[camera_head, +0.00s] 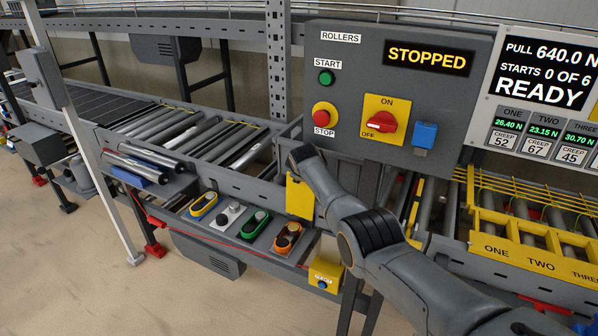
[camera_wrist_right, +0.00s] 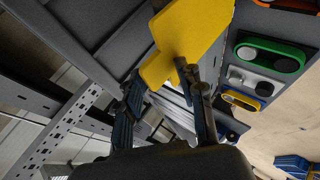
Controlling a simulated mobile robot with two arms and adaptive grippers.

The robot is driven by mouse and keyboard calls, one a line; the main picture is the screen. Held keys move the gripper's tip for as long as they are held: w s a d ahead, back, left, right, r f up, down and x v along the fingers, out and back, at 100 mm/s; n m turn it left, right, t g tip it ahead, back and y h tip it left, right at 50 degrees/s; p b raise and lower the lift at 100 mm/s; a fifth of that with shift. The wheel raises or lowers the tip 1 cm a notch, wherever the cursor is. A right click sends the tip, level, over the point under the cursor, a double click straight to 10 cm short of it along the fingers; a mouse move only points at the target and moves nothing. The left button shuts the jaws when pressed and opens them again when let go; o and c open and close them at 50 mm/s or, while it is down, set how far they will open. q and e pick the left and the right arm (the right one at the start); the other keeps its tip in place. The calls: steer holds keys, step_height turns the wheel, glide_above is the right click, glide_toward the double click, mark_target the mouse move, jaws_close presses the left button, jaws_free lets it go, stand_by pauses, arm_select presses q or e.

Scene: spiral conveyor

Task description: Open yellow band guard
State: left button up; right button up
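A yellow plate-like guard (camera_head: 300,198) hangs on the front of the grey conveyor frame, below the control panel. In the right wrist view the yellow guard (camera_wrist_right: 188,38) fills the top middle. My right arm reaches across from the lower right to this guard, and its gripper is hidden in the head view. In the wrist view my right gripper (camera_wrist_right: 163,78) has its fingers apart, with the guard's lower edge at or just beyond the tips. I cannot tell whether they touch. My left gripper is not in view.
The control panel (camera_head: 384,90) reads STOPPED, with a red knob (camera_head: 381,122). A yellow grid guard (camera_head: 530,225) marked ONE, TWO, THREE lies at right. A shelf (camera_head: 216,226) with several coloured holders and a yellow stop box (camera_head: 325,275) stands in front. Open floor lies at lower left.

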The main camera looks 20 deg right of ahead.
steer(key=shift+d+f, duration=0.2)
steer(key=shift+d, duration=0.2)
steer(key=shift+r, duration=0.15)
steer(key=shift+s+r, duration=0.15)
steer(key=a+v, duration=0.1)
steer(key=v, duration=1)
steer(key=shift+s+r, duration=0.1)
steer(key=shift+r, duration=0.05)
